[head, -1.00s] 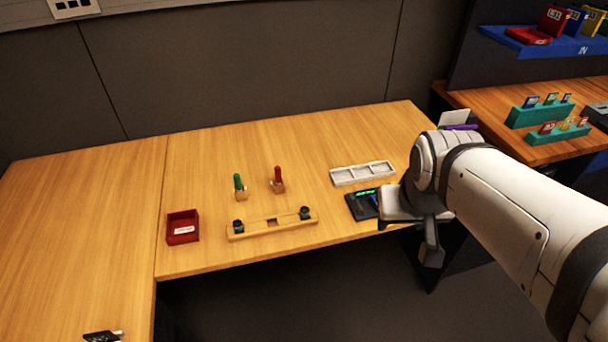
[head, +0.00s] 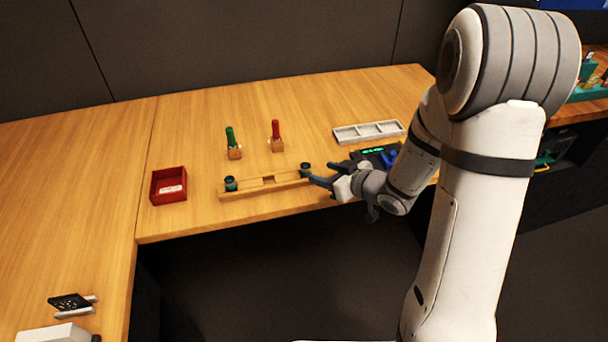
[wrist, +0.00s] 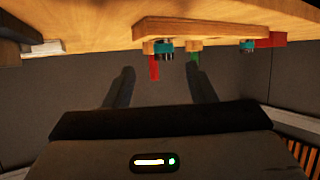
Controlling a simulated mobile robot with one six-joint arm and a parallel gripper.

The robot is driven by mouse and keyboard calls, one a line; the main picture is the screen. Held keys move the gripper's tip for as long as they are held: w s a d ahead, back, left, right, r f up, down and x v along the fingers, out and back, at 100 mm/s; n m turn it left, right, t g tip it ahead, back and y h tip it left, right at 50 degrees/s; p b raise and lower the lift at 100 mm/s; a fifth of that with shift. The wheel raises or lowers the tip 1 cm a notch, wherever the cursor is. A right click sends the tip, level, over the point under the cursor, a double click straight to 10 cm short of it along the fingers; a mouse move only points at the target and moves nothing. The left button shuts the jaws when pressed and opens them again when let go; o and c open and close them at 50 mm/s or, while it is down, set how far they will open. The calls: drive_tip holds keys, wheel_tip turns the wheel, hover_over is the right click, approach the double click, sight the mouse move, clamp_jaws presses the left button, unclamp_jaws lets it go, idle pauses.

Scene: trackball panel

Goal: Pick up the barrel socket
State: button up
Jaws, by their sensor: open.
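A light wooden rack (head: 267,186) on the table holds two short dark cylinders with teal parts, at its left end (head: 230,184) and right end (head: 305,169). These may be sockets; I cannot tell for certain which one is the barrel socket. My gripper (head: 322,173) is open just right of the right cylinder, near the table's front edge. The wrist view is upside down: the right cylinder (wrist: 165,47) shows beyond my open fingers (wrist: 161,85), roughly between them, with nothing gripped. The left cylinder (wrist: 246,45) is farther to the right there.
Behind the rack stand a green-handled tool (head: 231,138) and a red-handled tool (head: 276,132) in small wooden blocks. A red box (head: 168,186) is left, a white compartment tray (head: 368,132) back right. A dark device (head: 373,152) lies beside my wrist.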

sight(309, 168)
drive_tip(key=x, duration=0.7)
drive_tip(key=shift+w+a+r, duration=0.1)
drive_tip(key=shift+a+r, duration=0.05)
drive_tip(key=shift+a, duration=0.35)
drive_tip(key=shift+c, duration=0.4)
drive_tip(key=c, duration=1)
